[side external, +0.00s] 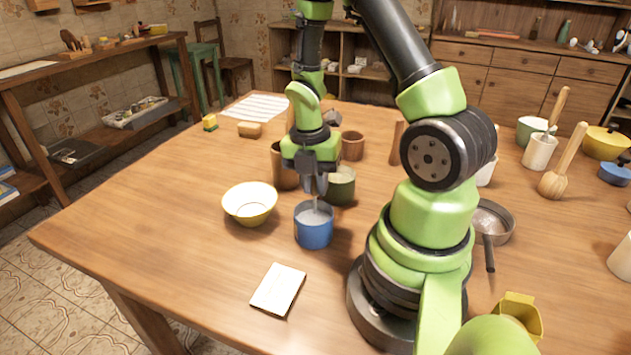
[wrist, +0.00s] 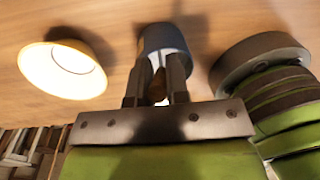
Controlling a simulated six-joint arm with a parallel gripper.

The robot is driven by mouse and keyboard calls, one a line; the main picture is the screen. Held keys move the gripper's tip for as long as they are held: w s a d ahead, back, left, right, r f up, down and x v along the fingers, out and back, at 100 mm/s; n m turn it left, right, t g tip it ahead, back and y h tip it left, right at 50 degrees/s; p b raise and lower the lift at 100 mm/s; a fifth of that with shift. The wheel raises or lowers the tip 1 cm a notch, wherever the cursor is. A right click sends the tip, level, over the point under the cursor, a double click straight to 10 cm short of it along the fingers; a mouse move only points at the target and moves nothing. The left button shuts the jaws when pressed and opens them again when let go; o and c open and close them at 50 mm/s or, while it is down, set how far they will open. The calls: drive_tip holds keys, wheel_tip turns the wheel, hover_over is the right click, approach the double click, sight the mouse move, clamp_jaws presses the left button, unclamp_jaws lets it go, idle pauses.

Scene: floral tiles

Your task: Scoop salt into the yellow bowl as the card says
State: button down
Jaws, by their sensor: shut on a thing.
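The yellow bowl (side external: 250,203) stands on the table, left of the blue container (side external: 313,228), and looks empty. It also shows in the wrist view (wrist: 62,70). The blue container holds pale contents that look like salt. My gripper (side external: 315,185) points down over the blue container, shut on a thin scoop (side external: 316,203) whose lower end reaches into the container's mouth. How deep it sits is hidden. The white card (side external: 278,290) lies flat near the table's front edge; no writing is readable. In the wrist view my gripper (wrist: 161,90) hides part of the blue container (wrist: 160,38).
A dark green container (side external: 340,187) and a brown cup (side external: 284,166) stand close behind the blue container. A saucepan (side external: 492,222) and a yellow scoop-like vessel (side external: 518,314) are on the right. The table left of the bowl is clear.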

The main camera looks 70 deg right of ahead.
drive_tip(key=shift+r, duration=3.9)
drive_tip(key=w+a+r+m+t+y, duration=0.1)
drive_tip(key=w+a+m, duration=0.4)
drive_tip(key=m, duration=0.4)
drive_tip(key=w+a+r+m, duration=0.1)
drive_tip(key=w+a+m, duration=0.2)
drive_tip(key=a+m, duration=0.55)
drive_tip(key=w+d+r+n+h, duration=0.1)
drive_tip(key=w+d+n+h, duration=0.1)
drive_tip(key=d+n, duration=0.6)
drive_tip(key=w+d+r+n+h, duration=0.2)
drive_tip(key=w+d+n+h, duration=0.1)
drive_tip(key=d+n, duration=0.6)
drive_tip(key=shift+w+r, duration=0.2)
drive_tip(key=shift+w, duration=0.65)
